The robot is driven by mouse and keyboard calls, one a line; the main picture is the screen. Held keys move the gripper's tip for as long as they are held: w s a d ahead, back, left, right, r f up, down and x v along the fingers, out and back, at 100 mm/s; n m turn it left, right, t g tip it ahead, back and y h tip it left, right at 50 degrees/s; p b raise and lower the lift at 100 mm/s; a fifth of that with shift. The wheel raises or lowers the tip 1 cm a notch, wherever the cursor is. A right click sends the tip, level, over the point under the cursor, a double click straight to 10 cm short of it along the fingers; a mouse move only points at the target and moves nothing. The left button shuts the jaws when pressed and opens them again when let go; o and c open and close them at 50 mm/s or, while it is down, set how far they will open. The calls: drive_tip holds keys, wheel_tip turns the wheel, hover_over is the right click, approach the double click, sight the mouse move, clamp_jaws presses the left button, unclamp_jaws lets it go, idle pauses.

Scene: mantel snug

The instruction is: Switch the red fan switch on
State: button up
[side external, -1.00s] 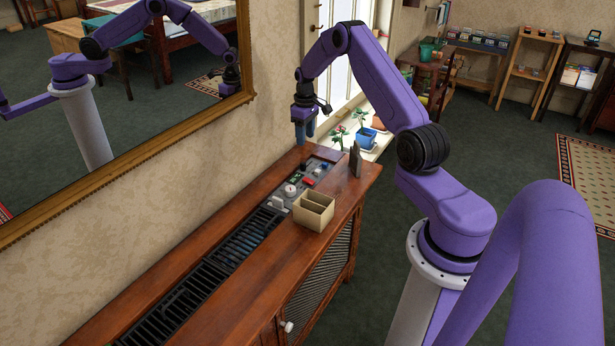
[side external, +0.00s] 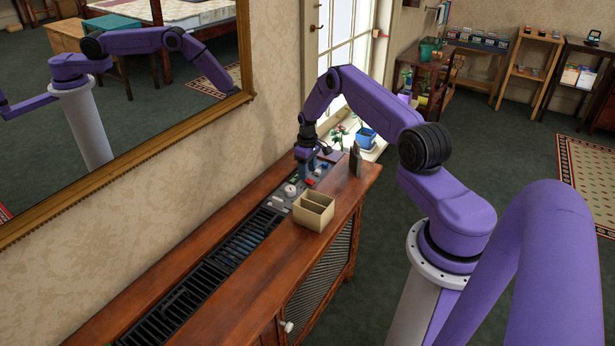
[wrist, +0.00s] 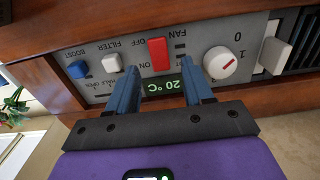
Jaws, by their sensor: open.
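The red fan switch (wrist: 158,53) is a rocker on a grey control panel (wrist: 98,88) set in the wooden cabinet top. Its labels appear upside down in the wrist view, OFF at its upper end and ON at its lower end. I cannot tell which way it is tipped. My gripper (wrist: 160,74) is open and empty, its two blue fingers spread to either side of the switch's lower end. In the side view, my gripper (side external: 304,175) is low over the panel, close to the red switch (side external: 310,181); contact cannot be made out.
A white dial (wrist: 220,62), a white filter button (wrist: 113,62) and a blue boost button (wrist: 78,68) flank the switch. A pale slider knob (wrist: 275,55) lies beyond the dial. A small divided box (side external: 314,211) and a dark upright object (side external: 355,160) stand nearby.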

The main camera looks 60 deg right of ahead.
sight(308, 182)
drive_tip(key=shift+f, duration=1.55)
drive_tip(key=shift+c, duration=0.3)
clamp_jaws()
drive_tip(key=shift+w+f, duration=0.1)
drive_tip(key=shift+w, duration=0.05)
drive_tip(key=shift+w+g, duration=0.1)
drive_tip(key=shift+g, duration=0.6)
drive_tip(key=shift+w+g, duration=0.1)
drive_tip(key=shift+g, duration=0.3)
